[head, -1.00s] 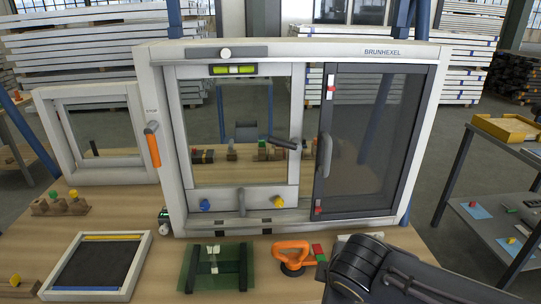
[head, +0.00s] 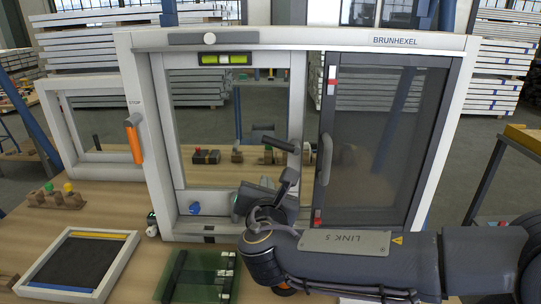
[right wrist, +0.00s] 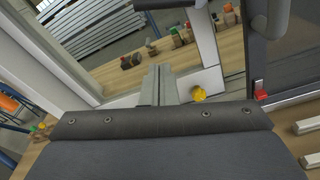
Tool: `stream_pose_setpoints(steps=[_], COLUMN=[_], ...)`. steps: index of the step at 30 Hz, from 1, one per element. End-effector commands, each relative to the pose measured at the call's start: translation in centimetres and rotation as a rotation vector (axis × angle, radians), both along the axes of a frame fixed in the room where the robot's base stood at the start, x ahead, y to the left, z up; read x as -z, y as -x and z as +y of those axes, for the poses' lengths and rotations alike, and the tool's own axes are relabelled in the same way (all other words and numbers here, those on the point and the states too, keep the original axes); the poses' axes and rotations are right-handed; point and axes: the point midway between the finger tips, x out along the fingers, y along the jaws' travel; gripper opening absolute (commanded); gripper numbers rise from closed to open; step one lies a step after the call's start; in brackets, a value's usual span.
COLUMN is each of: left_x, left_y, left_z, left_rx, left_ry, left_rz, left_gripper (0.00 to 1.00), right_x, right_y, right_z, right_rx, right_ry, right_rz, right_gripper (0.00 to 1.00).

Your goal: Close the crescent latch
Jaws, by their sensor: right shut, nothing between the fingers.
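The crescent latch (head: 277,143) is a dark lever on the right stile of the light inner sash. It points left, tilting slightly up toward its free end. A dark bar at the top edge of the right wrist view looks like part of it (right wrist: 178,3). My right gripper (head: 266,183) is below the latch, in front of the sash's lower part, apart from the lever. In the right wrist view its fingers (right wrist: 158,84) are together and empty, pointing at the sash. My left gripper is not in view.
The dark sash (head: 380,140) with a grey pull handle (head: 345,162) stands right of the latch. A yellow knob (right wrist: 199,94) is close to my fingers; a blue knob (head: 195,208) is farther left. An orange handle (head: 134,140) is on the frame's left. A green glass piece (head: 197,276) lies on the table.

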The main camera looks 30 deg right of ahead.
Motion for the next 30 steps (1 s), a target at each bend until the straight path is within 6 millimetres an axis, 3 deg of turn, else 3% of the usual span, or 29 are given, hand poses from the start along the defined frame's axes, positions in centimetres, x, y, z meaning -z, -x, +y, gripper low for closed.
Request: stream_pose_setpoints(steps=[8,20,21,24,30], left_x=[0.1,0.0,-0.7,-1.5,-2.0], left_y=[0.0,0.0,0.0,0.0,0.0], left_z=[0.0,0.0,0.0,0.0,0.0], left_rx=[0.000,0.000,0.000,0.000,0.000], left_ry=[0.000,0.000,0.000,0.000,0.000], left_rz=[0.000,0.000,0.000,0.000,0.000], left_gripper=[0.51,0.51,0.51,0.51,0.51], right_x=[0.3,1.5,0.2,-1.2,-2.3], right_y=[-1.6,-8.9,-8.6,-7.9,-7.3], right_z=[-1.0,-5.0,-5.1,-5.3,-5.5], right_rx=[0.004,0.004,0.002,0.001,-0.001], right_ry=[-0.002,-0.001,-0.003,-0.004,-0.004], right_rz=[0.002,0.003,-0.004,-0.002,0.001], right_gripper=[0.00,0.00,0.00,0.00,0.00])
